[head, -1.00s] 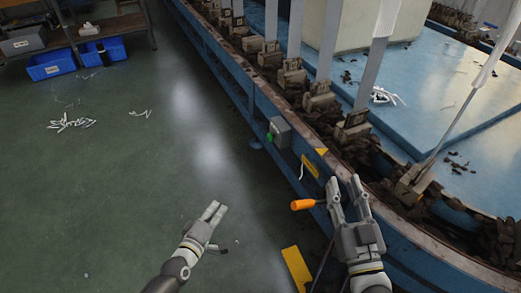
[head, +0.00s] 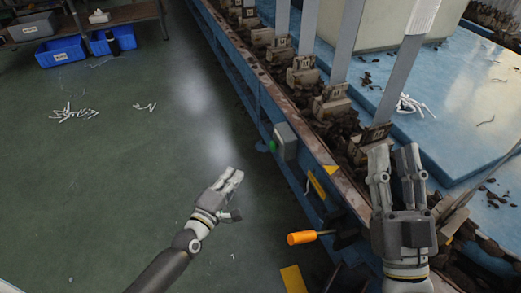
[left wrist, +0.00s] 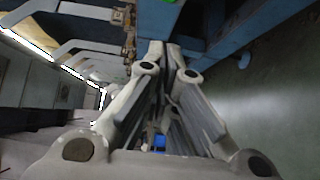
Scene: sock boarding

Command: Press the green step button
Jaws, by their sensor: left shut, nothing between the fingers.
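The green button (head: 273,144) is on the left face of a small grey box (head: 286,141) fixed to the side of the blue machine frame. My left gripper (head: 236,172) is shut and empty. In the head view it appears below and left of the button, with a gap between them. Its closed fingers also show in the left wrist view (left wrist: 168,55). My right gripper (head: 394,158) has its fingers apart, empty, and appears over the machine's edge at the right.
The blue machine (head: 253,90) carries a row of upright metal boards. An orange handle (head: 302,238) sticks out at its side, left of my right arm. Blue bins (head: 62,50) stand at the shelf, far left. The green floor left of the machine is mostly clear.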

